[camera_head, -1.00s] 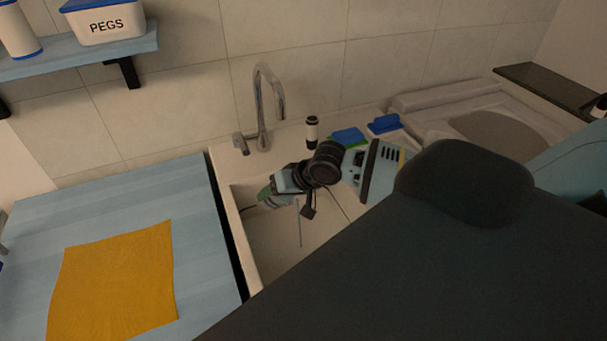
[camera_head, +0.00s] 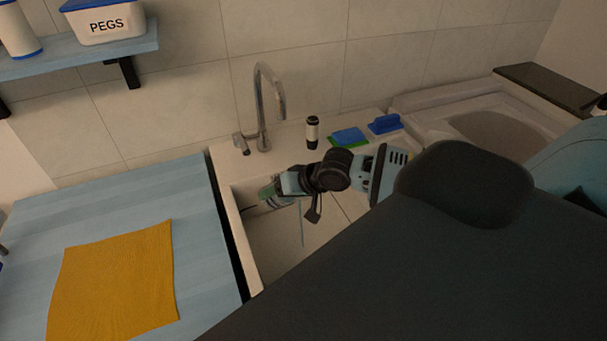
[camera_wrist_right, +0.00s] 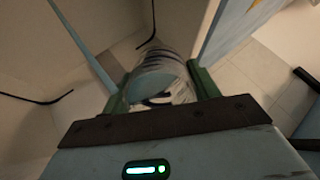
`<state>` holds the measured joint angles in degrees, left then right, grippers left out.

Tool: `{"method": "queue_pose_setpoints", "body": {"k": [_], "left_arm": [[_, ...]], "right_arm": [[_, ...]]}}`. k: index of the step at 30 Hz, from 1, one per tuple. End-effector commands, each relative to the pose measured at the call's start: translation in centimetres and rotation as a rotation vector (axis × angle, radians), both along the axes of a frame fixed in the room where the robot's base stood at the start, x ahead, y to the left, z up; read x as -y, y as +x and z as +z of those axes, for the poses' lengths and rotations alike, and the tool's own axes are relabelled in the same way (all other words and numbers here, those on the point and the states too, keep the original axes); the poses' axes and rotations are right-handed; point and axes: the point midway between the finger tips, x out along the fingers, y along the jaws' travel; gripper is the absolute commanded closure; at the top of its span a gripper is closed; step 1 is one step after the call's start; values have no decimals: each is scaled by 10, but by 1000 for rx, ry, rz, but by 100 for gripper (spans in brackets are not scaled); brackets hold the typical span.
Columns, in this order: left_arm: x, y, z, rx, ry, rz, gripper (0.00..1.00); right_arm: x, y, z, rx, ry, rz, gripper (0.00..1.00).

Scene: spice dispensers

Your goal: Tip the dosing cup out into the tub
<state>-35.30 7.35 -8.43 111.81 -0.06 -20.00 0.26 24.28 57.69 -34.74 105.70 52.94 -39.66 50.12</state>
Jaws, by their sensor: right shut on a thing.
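The dosing cup (camera_wrist_right: 160,76) is a clear, ridged cup between the green fingers of my right gripper (camera_wrist_right: 158,88) in the right wrist view. The gripper is shut on it. In the head view my right gripper (camera_head: 272,193) is over the left part of the pale tub (camera_head: 232,232), inside its rim line. The cup is mostly hidden there by the gripper, and I cannot tell its exact tilt or contents. A thin pale upright line shows below the gripper; I cannot tell what it is. My left gripper is not in view.
A chrome tap (camera_head: 261,110) stands behind the tub. A blue counter (camera_head: 200,240) with an orange cloth (camera_head: 118,280) lies left.

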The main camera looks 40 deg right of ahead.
Motion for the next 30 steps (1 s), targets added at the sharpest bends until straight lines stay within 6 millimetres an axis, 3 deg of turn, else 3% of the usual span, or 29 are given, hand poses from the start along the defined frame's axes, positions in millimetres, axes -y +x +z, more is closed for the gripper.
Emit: {"method": "queue_pose_setpoints", "body": {"k": [30], "left_arm": [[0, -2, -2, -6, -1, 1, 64]], "right_arm": [[0, -2, 0, 93, 54, 1, 74]]}}
